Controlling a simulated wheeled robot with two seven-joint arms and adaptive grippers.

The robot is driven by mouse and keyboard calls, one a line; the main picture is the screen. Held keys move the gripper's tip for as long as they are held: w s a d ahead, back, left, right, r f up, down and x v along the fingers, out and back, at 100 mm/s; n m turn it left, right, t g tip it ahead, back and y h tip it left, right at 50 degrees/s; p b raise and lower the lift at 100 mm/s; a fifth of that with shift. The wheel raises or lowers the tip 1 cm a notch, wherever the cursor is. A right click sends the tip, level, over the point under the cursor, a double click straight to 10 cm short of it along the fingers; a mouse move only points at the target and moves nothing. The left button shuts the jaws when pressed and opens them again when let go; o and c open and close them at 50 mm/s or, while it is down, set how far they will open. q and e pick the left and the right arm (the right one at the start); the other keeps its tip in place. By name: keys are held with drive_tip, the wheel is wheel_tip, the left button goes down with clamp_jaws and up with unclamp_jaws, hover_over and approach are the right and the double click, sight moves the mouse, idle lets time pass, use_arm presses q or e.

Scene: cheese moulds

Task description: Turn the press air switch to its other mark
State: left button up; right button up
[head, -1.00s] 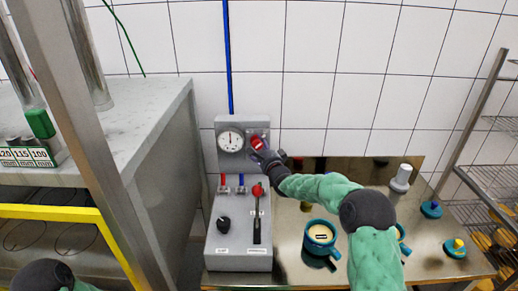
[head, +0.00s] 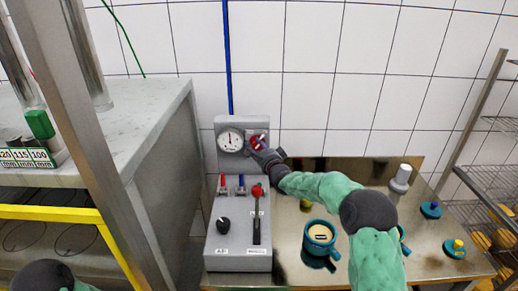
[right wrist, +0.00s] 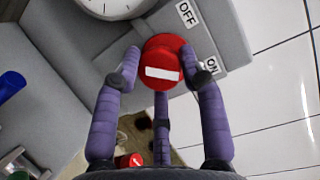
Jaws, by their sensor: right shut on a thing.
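The press air switch is a round red knob (head: 258,140) with a white bar, on the grey panel right of the dial gauge. In the right wrist view the red knob (right wrist: 160,52) sits between the fingers, its white bar lying nearly level and pointing roughly towards the ON label (right wrist: 211,66). The OFF label (right wrist: 186,13) is above it. My right gripper (head: 262,150) is shut on the knob, with purple fingers on both sides of it. Only part of my left arm shows at the bottom left; its gripper is out of view.
The pressure gauge (head: 231,140) is beside the switch. Below are small red and blue valves (head: 241,185), a red-topped lever (head: 257,215) and a black knob (head: 223,224) on the grey console. Teal moulds (head: 319,245) stand on the steel table to the right.

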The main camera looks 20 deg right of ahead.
drive_tip(key=shift+a+r+n+g, duration=0.15)
drive_tip(key=shift+n+g, duration=0.25)
drive_tip(key=shift+n, duration=0.7)
drive_tip(key=shift+r+n+g+h+p, duration=0.15)
drive_tip(key=shift+n+g+h+p, duration=0.15)
drive_tip(key=shift+n+p, duration=0.4)
drive_tip(key=n+g+h+p, duration=0.1)
drive_tip(key=n+p, duration=0.1)
drive_tip(key=p, duration=0.5)
drive_tip(key=n+g+h+p, duration=0.1)
drive_tip(key=n+p, duration=0.2)
drive_tip(key=p, duration=0.4)
drive_tip(key=n+h+p, duration=0.1)
drive_tip(key=n+p, duration=0.1)
drive_tip(key=p, duration=0.5)
drive_tip(key=shift+a+r+n+g+h, duration=0.15)
drive_tip(key=shift+a+n+g+h, duration=0.15)
drive_tip(key=shift+g+h, duration=0.1)
drive_tip(key=shift+f+n+h+p, duration=0.25)
drive_tip(key=shift+n+h+p, duration=0.3)
drive_tip(key=shift+p, duration=0.65)
drive_tip(key=o, duration=0.9)
drive_tip(key=shift+o, duration=1.2)
drive_tip(key=shift+w, duration=0.1)
drive_tip(key=shift+d, duration=0.1)
